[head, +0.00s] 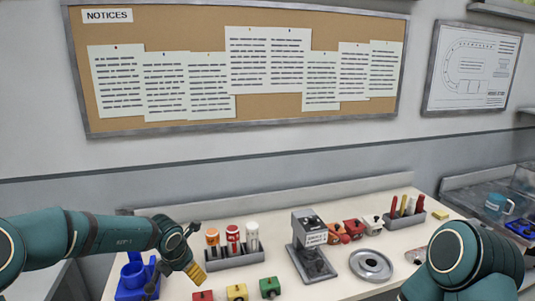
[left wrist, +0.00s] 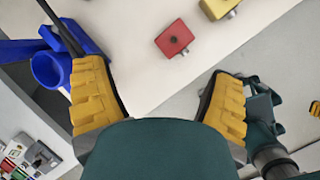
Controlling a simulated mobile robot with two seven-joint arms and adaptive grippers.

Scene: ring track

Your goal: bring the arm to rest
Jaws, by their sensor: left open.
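My left arm (head: 120,233) comes in from the left over the table's left end. Its gripper (head: 174,281) points down near the front left of the table, beside a blue holder (head: 130,276). In the left wrist view the two yellow-padded fingers (left wrist: 160,74) are wide apart with nothing between them. The blue holder (left wrist: 52,70) lies close to the left finger there, and a red block (left wrist: 174,38) lies beyond the fingertips. My right arm (head: 465,262) shows at the lower right; its gripper is outside the picture.
Red (head: 203,295), yellow (head: 237,292) and green (head: 270,287) blocks line the table's front. Behind stand a rack of bottles (head: 234,257), a dark labelled stand (head: 311,260), a metal disc (head: 371,265) and a pen tray (head: 405,219). A notice board (head: 240,121) hangs on the wall.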

